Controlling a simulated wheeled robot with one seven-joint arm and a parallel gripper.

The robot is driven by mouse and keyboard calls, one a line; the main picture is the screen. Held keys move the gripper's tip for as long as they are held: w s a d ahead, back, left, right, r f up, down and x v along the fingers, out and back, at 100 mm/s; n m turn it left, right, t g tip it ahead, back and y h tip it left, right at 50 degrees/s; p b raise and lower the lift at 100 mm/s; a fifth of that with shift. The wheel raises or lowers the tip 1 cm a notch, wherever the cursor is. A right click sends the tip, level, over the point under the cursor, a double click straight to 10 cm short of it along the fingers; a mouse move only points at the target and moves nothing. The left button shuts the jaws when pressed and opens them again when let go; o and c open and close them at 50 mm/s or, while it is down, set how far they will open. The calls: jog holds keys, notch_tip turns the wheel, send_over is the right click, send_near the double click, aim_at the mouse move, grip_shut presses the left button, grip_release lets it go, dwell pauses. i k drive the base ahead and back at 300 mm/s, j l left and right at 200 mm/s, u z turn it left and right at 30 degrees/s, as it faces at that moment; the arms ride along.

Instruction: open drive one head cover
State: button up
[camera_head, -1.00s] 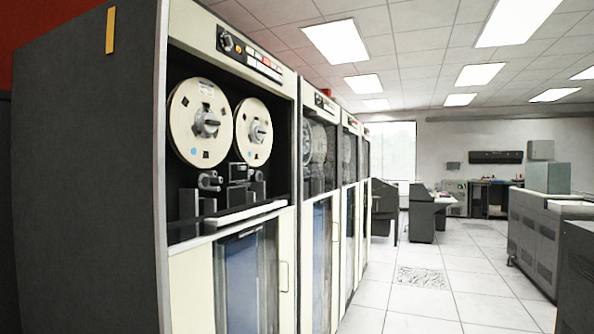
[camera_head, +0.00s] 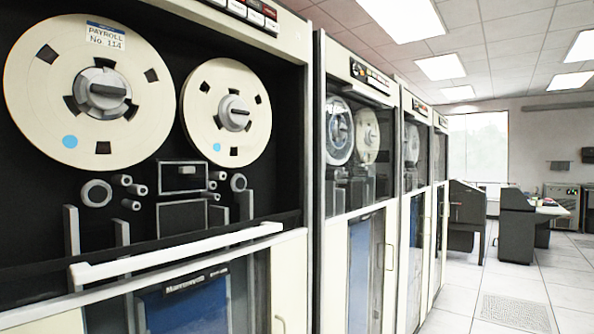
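The nearest tape drive (camera_head: 290,200) fills the left of the head view. Two cream reels are mounted side by side on its dark panel: the left reel (camera_head: 40,85) carries a label reading "PAYROLL No. 114", the right reel (camera_head: 255,115) is smaller in view. Below and between them is the head area, with a dark box-shaped head cover (camera_head: 182,176) above a second grey block (camera_head: 181,216), and small rollers on both sides. I cannot tell from here whether the cover is open. My gripper is not in view.
A white horizontal bar (camera_head: 180,252) crosses the drive front below the heads. More tape drives (camera_head: 358,150) stand in a row to the right. Dark desks (camera_head: 520,225) stand farther back. The tiled floor (camera_head: 470,300) at the right is clear.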

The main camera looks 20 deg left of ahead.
aim_at(173, 177)
jog(key=i+l+z, duration=0.25)
jog(key=i, duration=0.4)
jog(key=i+l+u, duration=0.1)
jog(key=u, duration=0.35)
jog(key=i+l+u, duration=0.2)
jog(key=u, duration=0.2)
